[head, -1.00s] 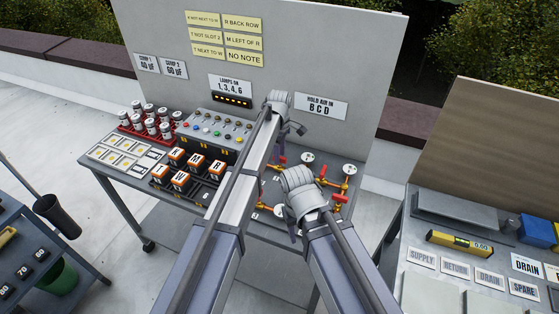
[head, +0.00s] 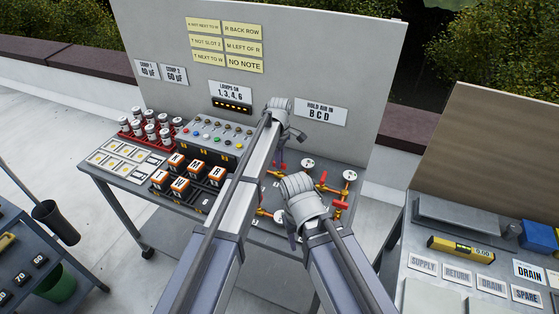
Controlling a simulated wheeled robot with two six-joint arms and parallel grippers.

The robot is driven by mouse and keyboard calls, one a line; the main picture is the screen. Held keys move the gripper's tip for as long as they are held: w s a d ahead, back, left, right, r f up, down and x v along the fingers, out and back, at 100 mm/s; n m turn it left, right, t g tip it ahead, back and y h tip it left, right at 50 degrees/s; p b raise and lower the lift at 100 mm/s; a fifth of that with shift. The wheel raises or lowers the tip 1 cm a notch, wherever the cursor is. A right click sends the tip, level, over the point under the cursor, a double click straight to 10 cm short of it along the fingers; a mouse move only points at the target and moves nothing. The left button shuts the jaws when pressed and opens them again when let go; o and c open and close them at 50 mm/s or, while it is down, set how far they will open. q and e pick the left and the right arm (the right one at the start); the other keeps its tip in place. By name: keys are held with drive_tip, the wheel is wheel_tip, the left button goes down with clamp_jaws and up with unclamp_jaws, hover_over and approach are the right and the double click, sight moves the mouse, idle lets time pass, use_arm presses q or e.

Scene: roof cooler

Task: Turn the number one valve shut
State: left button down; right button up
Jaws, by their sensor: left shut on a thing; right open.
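Brass pipework with red valve handles and white round gauges (head: 350,175) stands on the right half of the grey bench. Red handles show at the middle (head: 320,187) and at the right (head: 340,205). My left gripper (head: 284,152) is over the back left of the pipework, shut on what looks like a red valve handle (head: 283,166), mostly hidden by the gripper. My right gripper (head: 292,236) is open, in front of the pipework, and hides part of it. I cannot read any valve number, so which one is number one is unclear.
Left on the bench are a lamp panel (head: 214,135), orange-topped lettered blocks (head: 180,184) and a red rack of white capped cans (head: 135,132). A backboard (head: 290,55) with signs rises behind. Another table (head: 420,295) is at the right, a cart (head: 30,265) at the left.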

use_arm(q)
drive_tip(key=shift+m, duration=0.4)
drive_tip(key=m, duration=0.7)
drive_tip(key=shift+m, duration=0.3)
drive_tip(key=m, duration=0.4)
drive_tip(key=shift+m, duration=2.4)
drive_tip(key=c, duration=0.8)
unclamp_jaws()
drive_tip(key=shift+c, duration=0.2)
